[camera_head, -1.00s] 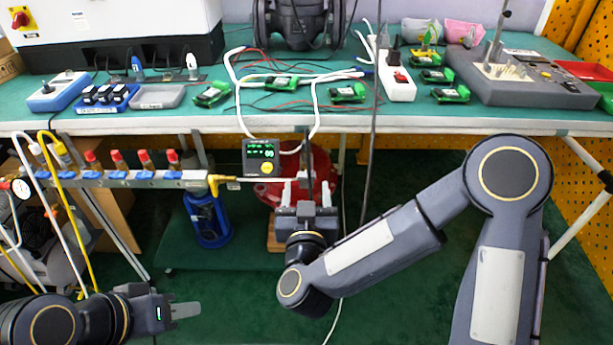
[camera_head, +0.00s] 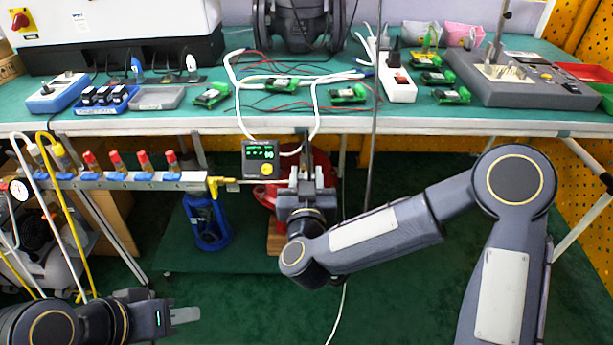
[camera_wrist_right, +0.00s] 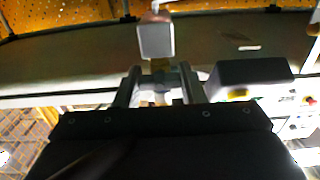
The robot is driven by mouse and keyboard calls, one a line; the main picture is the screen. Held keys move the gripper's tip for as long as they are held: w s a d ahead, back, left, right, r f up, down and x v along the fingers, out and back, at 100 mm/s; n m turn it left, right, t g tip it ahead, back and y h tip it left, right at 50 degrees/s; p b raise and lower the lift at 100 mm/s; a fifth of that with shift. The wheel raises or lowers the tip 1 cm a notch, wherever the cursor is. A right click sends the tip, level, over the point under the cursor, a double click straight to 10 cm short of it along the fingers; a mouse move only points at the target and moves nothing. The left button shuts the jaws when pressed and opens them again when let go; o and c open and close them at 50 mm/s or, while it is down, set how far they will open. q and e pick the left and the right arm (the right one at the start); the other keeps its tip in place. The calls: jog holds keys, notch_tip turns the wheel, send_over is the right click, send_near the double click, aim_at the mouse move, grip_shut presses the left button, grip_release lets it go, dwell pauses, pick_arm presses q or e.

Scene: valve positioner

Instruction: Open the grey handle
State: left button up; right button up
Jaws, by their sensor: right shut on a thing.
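My right gripper (camera_head: 306,176) is at the front of the bench's underside, just right of the small black gauge with a green display (camera_head: 260,159). In the right wrist view its two fingers (camera_wrist_right: 159,88) are closed around a small pale grey piece (camera_wrist_right: 160,86), which I take to be the grey handle. Fingers and wrist mostly hide it in the head view. A pale grey block (camera_wrist_right: 156,38) shows beyond the fingertips. My left gripper (camera_head: 184,315) is low at the left, away from everything. It is seen side-on, so its opening cannot be judged.
A rail with red-tipped valves (camera_head: 120,180) and a yellow fitting (camera_head: 216,184) lies left of the gauge. A blue bottle (camera_head: 207,222) and a red round body (camera_head: 323,165) are below the bench. The bench edge (camera_head: 450,127) runs above my right gripper.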

jog(key=shift+f+m+b, duration=0.1)
jog(key=shift+m+b, duration=0.4)
jog(key=shift+m, duration=0.1)
jog(key=shift+m+b, duration=0.3)
jog(key=shift+m, duration=0.5)
jog(key=o, duration=1)
jog(key=shift+c, duration=0.2)
jog(key=s+p, duration=0.1)
jog(key=s, duration=0.6)
jog(key=shift+s, duration=0.4)
